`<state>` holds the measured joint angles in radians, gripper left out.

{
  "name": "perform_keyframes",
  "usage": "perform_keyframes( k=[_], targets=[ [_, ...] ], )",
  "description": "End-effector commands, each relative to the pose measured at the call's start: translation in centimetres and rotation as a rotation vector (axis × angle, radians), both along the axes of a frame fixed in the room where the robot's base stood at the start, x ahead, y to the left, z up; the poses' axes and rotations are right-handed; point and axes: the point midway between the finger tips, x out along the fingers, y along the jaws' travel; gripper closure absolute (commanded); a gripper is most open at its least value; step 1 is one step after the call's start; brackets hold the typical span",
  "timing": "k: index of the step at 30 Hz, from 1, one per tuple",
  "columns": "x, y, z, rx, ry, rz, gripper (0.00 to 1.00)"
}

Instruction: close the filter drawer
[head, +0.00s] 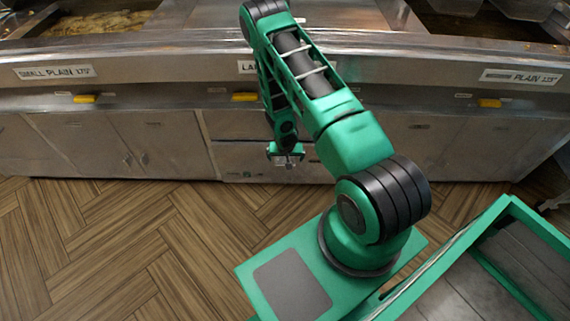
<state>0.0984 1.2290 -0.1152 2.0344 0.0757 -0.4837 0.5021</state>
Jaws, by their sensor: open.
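My gripper (287,161) hangs low in front of the middle of the steel frying range, with its fingers pointing down. It is open, and nothing shows between its fingers. Behind it, under the middle fryer, are steel drawer fronts: an upper front (232,124) and a lower front (237,158). No label shows which of them is the filter drawer. My arm and gripper hide the right part of these fronts. How far either drawer stands out from the range, and whether my gripper touches it, I cannot tell from this view.
Steel cabinet doors (158,143) stand left of the drawers. Yellow handles (86,99) line the front panel, beneath label plates (54,72). Fryer vats (100,22) are on top. The wooden floor (110,240) in front is clear on the left.

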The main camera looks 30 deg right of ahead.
Motion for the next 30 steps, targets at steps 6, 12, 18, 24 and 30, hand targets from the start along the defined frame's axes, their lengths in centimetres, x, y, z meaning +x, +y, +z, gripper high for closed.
perform_keyframes(
  k=[6, 12, 18, 24, 30],
  targets=[
    [1.1, -0.8, -3.7, 0.001, 0.002, 0.0, 0.03],
    [2.1, -1.4, -6.4, 0.001, 0.002, 0.001, 0.03],
    [2.6, -1.8, -7.8, 0.001, 0.001, 0.0, 0.03],
    [2.7, -1.9, -8.1, 0.0, 0.002, 0.0, 0.03],
    [2.7, -1.9, -8.1, 0.0, 0.002, 0.0, 0.15]
  ],
)
